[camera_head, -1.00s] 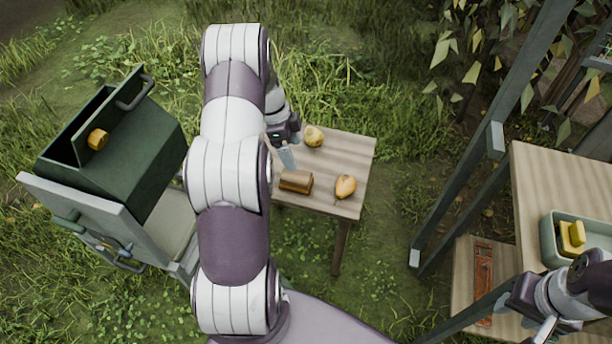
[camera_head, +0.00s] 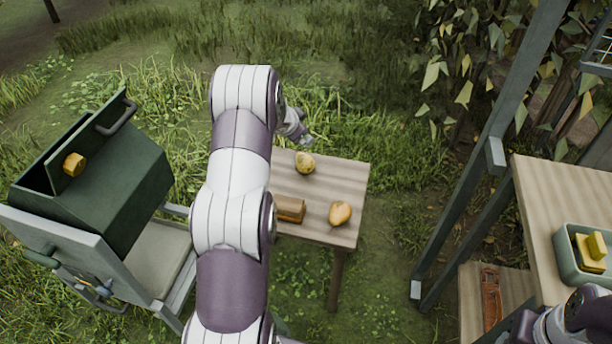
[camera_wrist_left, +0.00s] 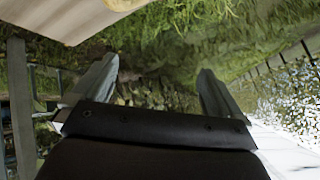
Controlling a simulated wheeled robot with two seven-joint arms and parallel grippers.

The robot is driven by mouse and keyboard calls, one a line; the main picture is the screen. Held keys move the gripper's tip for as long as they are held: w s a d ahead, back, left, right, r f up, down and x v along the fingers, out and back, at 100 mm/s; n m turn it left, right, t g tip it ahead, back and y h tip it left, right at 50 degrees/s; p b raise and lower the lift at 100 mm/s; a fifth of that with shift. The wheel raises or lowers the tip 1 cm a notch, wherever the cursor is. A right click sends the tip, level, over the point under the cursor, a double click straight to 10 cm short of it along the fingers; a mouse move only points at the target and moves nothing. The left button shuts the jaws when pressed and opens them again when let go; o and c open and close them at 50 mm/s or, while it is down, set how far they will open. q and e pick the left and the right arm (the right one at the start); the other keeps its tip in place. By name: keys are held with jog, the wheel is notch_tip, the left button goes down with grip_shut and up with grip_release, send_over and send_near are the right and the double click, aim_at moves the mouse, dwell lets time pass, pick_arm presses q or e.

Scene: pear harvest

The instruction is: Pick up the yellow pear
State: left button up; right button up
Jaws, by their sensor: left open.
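Two yellowish fruits lie on a small wooden table (camera_head: 350,180). A rounder yellow one (camera_head: 305,163) is near the far edge, and an orange-yellow, pear-shaped one (camera_head: 340,213) is nearer the right edge. I cannot tell for certain which is the yellow pear. My left gripper (camera_head: 305,140) is beyond the table's far edge, just above the rounder fruit in the picture.
A brown block (camera_head: 290,208) lies on the small table, partly behind my left arm. A green lidded box (camera_head: 105,185) stands at left. At right are a wooden shelf stand (camera_head: 540,190) and a grey-green tray (camera_head: 568,262) holding yellow pieces. Grass surrounds the table.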

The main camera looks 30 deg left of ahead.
pick_arm(q)
jog(key=w+a+f+m+h, duration=0.2)
jog(key=w+a+m+h, duration=0.1)
jog(key=w+m, duration=0.1)
jog(key=g+h, duration=0.2)
jog(key=g, duration=0.3)
send_near(300, 157)
jog(key=shift+n, duration=0.5)
jog(key=b+x, duration=0.2)
jog(key=x, duration=0.4)
jog(key=shift+f+b, duration=0.15)
jog(key=shift+b, duration=0.25)
jog(key=b+x, duration=0.2)
jog(key=x, duration=0.4)
jog(key=shift+w, duration=0.1)
jog(key=shift+c, duration=0.7)
jog(key=c, duration=0.9)
pick_arm(e)
notch_tip(300, 157, down, 6)
jog(key=shift+s+r, duration=0.1)
jog(key=shift+r, duration=0.05)
